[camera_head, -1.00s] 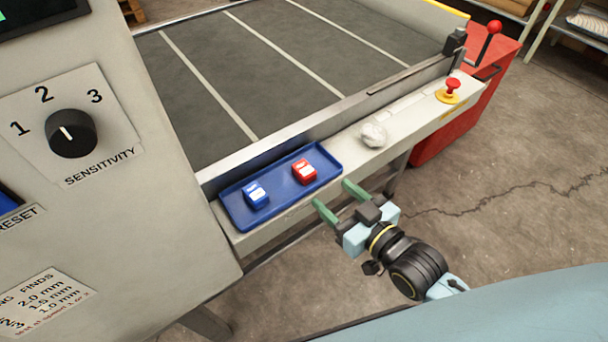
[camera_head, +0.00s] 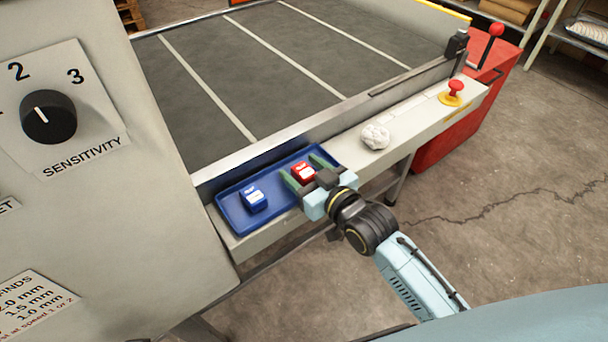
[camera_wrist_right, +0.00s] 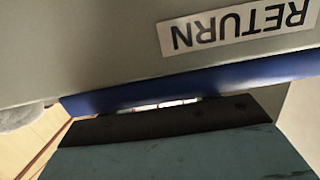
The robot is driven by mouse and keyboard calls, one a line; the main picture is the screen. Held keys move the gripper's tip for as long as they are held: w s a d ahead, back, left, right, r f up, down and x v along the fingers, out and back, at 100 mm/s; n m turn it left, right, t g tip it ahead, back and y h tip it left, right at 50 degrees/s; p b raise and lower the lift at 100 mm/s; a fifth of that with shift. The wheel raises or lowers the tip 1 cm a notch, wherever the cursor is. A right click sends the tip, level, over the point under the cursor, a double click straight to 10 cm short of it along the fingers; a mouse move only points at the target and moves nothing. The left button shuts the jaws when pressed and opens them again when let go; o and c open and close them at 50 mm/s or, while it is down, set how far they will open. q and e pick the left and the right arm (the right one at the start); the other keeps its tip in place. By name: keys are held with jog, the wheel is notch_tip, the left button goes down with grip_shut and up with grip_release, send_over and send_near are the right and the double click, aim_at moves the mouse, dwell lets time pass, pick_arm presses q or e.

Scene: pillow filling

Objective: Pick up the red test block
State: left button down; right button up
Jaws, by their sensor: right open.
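The red test block (camera_head: 303,171) sits in the blue tray (camera_head: 232,216) on the ledge beside the conveyor. A blue test block (camera_head: 254,198) lies in the same tray to its left. My right gripper (camera_head: 305,170) is open, with its green fingers on either side of the red block. Whether the fingers touch the block cannot be told. In the right wrist view, the gripper body hides most of the block, and only a thin red and white sliver (camera_wrist_right: 165,104) shows in front of the blue tray edge (camera_wrist_right: 210,82). My left gripper is not in view.
A white crumpled lump (camera_head: 375,137) and a red stop button on a yellow base (camera_head: 453,92) are on the ledge (camera_head: 415,115) to the right. The panel with the sensitivity knob (camera_head: 48,117) stands at the left. A RETURN label (camera_wrist_right: 236,26) shows in the wrist view.

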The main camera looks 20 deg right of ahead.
jog(key=c, duration=1.1)
